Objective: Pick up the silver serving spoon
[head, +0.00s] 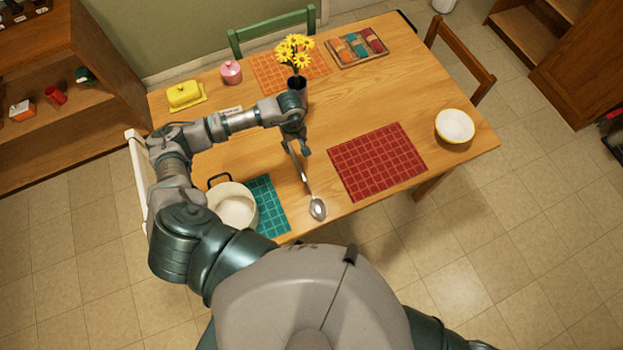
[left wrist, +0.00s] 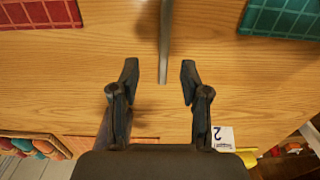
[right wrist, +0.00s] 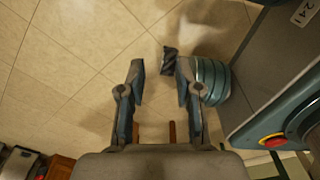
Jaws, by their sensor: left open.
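The silver serving spoon (head: 318,207) lies on the wooden table between the teal placemat and the red placemat, its bowl toward the front edge and its handle pointing back under my left gripper. In the left wrist view the spoon's handle (left wrist: 165,40) runs down from the top edge and ends between my fingertips. My left gripper (head: 298,148) is open above the handle end, with one finger on each side of it in the left wrist view (left wrist: 160,82). My right gripper (right wrist: 158,82) shows only in the right wrist view, open and empty over the tiled floor.
A cream pot (head: 233,207) stands by the teal placemat (head: 268,203). The red placemat (head: 375,160) lies right of the spoon. A dark vase (head: 297,84) with yellow flowers stands behind my left gripper. A white bowl (head: 455,126) sits at the right; bare table surrounds the spoon.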

